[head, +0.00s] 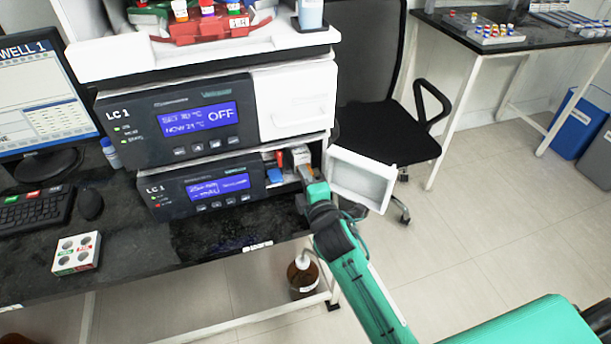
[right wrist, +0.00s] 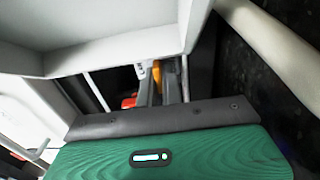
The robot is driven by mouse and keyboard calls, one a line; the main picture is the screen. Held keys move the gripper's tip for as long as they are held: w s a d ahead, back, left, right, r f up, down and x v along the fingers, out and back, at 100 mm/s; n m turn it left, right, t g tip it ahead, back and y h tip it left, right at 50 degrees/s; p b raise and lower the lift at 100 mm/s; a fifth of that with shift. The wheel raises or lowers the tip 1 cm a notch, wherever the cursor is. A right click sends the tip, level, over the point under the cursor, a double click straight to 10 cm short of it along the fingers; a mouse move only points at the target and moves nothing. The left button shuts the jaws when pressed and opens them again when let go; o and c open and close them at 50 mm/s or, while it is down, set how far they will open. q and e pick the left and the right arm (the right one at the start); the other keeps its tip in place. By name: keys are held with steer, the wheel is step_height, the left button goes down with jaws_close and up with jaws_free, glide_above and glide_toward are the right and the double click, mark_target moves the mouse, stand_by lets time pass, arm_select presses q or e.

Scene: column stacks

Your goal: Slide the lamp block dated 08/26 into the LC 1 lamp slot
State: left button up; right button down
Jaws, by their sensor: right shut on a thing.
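The lower LC 1 unit (head: 205,190) stands on the bench with its right-hand bay open and its white door (head: 362,180) swung out to the right. My right gripper (head: 306,190) is at the bay's mouth, beside the door. It is shut on a small block, largely hidden by the fingers; an orange part of it (right wrist: 157,74) shows between them in the right wrist view. I take it for the lamp block, but no date is readable. The lamp slot itself is hidden or too small to make out. My left gripper is not in view.
Inside the bay are a blue piece (head: 275,174), a red-orange piece (head: 280,158) and a white piece (head: 300,155). A white holder with round holes (head: 76,253) lies on the bench at left. A black chair (head: 385,130) stands behind the door.

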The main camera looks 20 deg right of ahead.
steer(key=c, duration=1.5)
jaws_free()
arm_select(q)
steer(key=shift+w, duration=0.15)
